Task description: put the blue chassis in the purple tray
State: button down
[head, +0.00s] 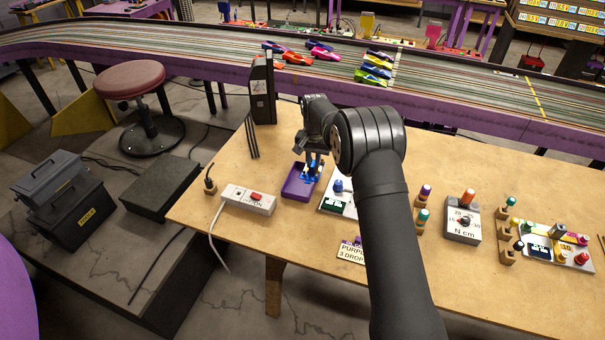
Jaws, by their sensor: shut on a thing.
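The purple tray (290,191) lies on the wooden workbench, left of my arm. My gripper (313,162) points down above the tray's right part and is shut on the blue chassis (311,173). The chassis shows as a small blue shape under the fingers, overlapping the tray in the picture. I cannot tell whether it touches the tray floor. My wrist and fingers hide part of it.
A white power strip (248,199) with a red switch lies left of the tray. A white board (340,202) stands close on its right, partly behind my arm. A dark upright box (262,90) stands at the back. Torque box (462,220) is farther right.

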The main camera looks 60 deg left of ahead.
jog(key=s+a+f, duration=0.2)
jog(key=shift+s+a+f, duration=0.2)
jog(key=shift+s+a, duration=0.1)
jog(key=shift+a, duration=0.05)
jog(key=shift+f, duration=1.9)
jog(key=shift+f, duration=0.15)
jog(key=c, duration=1.4)
grip_release()
notch_tip(320, 180, up, 12)
jog(key=shift+r, duration=0.15)
